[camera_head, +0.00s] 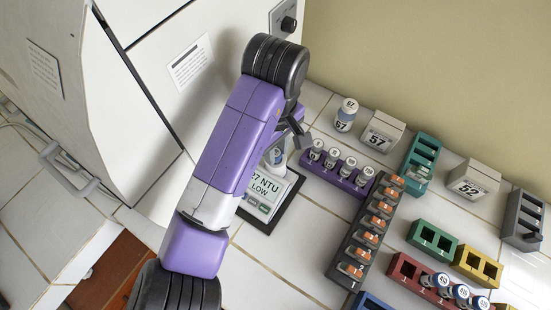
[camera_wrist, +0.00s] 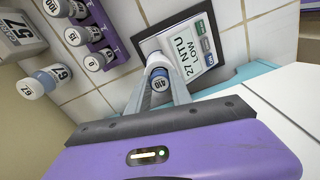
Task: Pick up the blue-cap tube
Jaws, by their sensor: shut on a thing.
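My gripper (camera_wrist: 160,82) is shut on a tube with a blue cap (camera_wrist: 160,72) marked with a number that looks like 410. In the wrist view the tube stands between the two fingertips, just in front of the meter (camera_wrist: 190,45) that reads 27 NTU LOW. In the head view my gripper (camera_head: 290,138) is beside the meter (camera_head: 268,193), and a bluish part of the tube (camera_head: 276,155) shows past my arm. Whether the tube's lower end touches anything is hidden. Other tubes with blue-ringed caps (camera_head: 441,281) sit in a red rack (camera_head: 404,270) at the lower right.
A purple rack (camera_head: 325,172) with several grey-capped tubes stands right of the meter. A white bottle marked 67 (camera_head: 345,115) and a box marked 57 (camera_head: 382,131) stand behind. A dark rack (camera_head: 341,268) holds orange-topped items. A white cabinet (camera_head: 110,110) rises at left.

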